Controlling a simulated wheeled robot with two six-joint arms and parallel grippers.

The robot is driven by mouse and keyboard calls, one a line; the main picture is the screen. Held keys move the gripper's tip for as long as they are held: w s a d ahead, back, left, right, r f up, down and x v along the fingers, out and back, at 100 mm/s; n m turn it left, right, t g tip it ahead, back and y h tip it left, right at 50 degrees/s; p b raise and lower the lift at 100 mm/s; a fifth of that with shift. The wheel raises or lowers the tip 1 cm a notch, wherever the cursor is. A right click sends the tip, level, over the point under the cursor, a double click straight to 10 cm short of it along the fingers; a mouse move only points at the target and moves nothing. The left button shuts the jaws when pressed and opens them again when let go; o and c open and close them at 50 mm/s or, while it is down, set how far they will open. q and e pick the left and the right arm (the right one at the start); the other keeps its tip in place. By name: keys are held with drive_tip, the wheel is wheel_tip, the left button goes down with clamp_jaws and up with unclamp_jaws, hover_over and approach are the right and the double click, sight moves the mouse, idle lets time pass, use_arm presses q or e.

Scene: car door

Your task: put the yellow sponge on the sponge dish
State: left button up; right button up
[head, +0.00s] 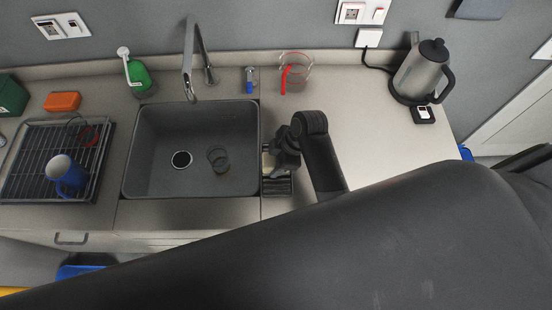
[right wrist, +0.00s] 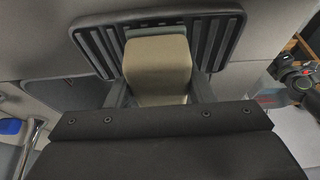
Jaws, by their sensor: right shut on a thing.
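The yellow sponge (right wrist: 158,72), pale yellow-beige with a grey-green layer at its far end, is between the fingers of my right gripper (right wrist: 158,88) in the right wrist view. In the head view my right gripper (head: 279,160) is at the sink's right edge, and only a sliver of the sponge (head: 266,160) shows. The sponge dish (head: 277,187) is black and slotted, just below the gripper in the picture. In the right wrist view the dish (right wrist: 221,42) shows behind and on both sides of the sponge. I cannot tell whether they touch. My left gripper is out of view.
The grey sink (head: 150,165) with a glass (head: 218,158) in it lies to the left. A kettle (head: 420,72) stands back right. Counter right of the gripper is clear.

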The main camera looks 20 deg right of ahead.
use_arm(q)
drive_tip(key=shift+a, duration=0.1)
use_arm(e)
drive_tip(key=o, duration=0.4)
drive_tip(key=shift+f, duration=0.15)
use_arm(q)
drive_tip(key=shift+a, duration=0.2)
use_arm(e)
drive_tip(key=o, duration=0.5)
drive_tip(key=shift+r, duration=0.2)
drive_tip(key=b+v, duration=0.2)
drive_tip(key=v, duration=0.7)
drive_tip(key=shift+d, duration=0.2)
use_arm(q)
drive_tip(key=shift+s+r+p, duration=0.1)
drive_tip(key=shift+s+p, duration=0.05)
drive_tip(key=shift+p, duration=0.9)
use_arm(e)
drive_tip(key=shift+v, duration=1.45)
drive_tip(key=shift+a, duration=0.15)
